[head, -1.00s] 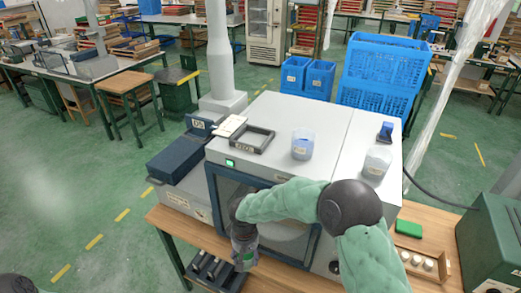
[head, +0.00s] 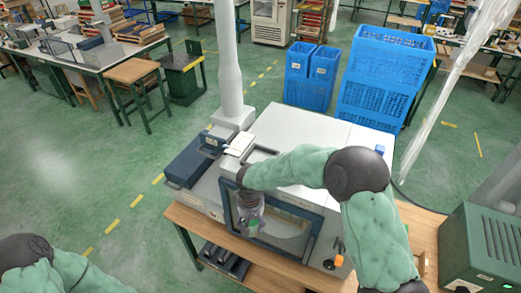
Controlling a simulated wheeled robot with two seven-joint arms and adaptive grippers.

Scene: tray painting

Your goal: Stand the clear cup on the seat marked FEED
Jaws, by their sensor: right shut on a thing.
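My right gripper (head: 252,224) points down in front of the window of the white machine (head: 300,130). It is shut on a small see-through thing that looks like the clear cup (head: 251,229); green shows through or on it, and its details are blurred. A dark frame-like seat (head: 262,155) lies on the machine's top, partly covered by my right arm; its label cannot be read now. My left arm shows at the lower left, but its gripper is out of view.
A white card (head: 240,144) and a dark blue box (head: 196,158) are left of the seat. A grey post (head: 229,70) rises behind them. Blue crates (head: 385,75) stand behind the machine. A green box (head: 482,245) is at the right.

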